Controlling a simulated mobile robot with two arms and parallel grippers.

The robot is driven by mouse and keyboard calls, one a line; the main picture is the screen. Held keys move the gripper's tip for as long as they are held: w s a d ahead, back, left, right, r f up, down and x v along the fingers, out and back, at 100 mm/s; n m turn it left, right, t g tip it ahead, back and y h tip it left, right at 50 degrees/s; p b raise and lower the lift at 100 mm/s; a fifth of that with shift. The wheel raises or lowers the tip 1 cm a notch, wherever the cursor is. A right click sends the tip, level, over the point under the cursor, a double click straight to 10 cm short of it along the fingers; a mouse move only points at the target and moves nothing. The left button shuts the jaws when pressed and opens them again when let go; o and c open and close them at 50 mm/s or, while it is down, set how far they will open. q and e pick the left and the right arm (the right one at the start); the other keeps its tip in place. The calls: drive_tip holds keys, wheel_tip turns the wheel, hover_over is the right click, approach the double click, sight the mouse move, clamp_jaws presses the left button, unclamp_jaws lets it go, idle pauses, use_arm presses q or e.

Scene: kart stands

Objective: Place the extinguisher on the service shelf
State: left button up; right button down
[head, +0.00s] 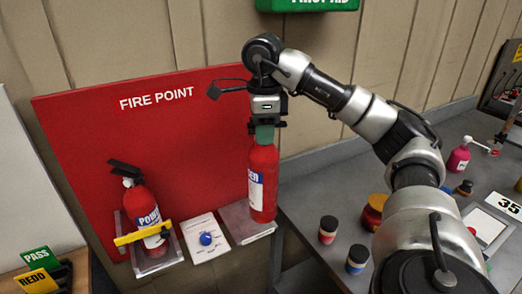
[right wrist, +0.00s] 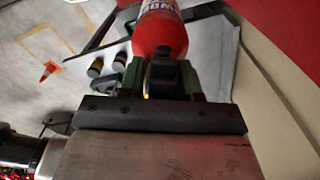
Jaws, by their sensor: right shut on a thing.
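A red extinguisher (head: 263,185) with a white and blue label hangs upright from my right gripper (head: 265,133) in the head view. The gripper is shut on its top. In the right wrist view the gripper (right wrist: 163,75) closes around the dark top of the extinguisher (right wrist: 158,28). A small grey shelf (head: 238,222) shows behind and below the extinguisher's lower part; I cannot tell whether its base touches anything. A second red extinguisher (head: 147,215) leans in a bracket with a yellow strap (head: 143,233) at the left. My left gripper is out of view.
The red fire point board (head: 100,130) stands behind. A white card with a blue knob (head: 206,238) lies between bracket and shelf. The grey workbench (head: 300,190) at right holds small jars (head: 328,229), a red and yellow pot (head: 374,212) and a pink bottle (head: 459,154).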

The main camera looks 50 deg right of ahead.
drive_tip(key=w+d+f+p, duration=0.1)
drive_tip(key=w+f+p, duration=0.3)
drive_tip(key=w+f, duration=0.5)
drive_tip(key=shift+w+d+f, duration=0.25)
drive_tip(key=shift+d, duration=0.1)
drive_tip(key=c, duration=1.2)
unclamp_jaws()
drive_tip(key=shift+s+f, duration=0.1)
drive_tip(key=shift+f, duration=0.15)
drive_tip(key=o, duration=0.4)
drive_tip(key=shift+a+r, duration=0.1)
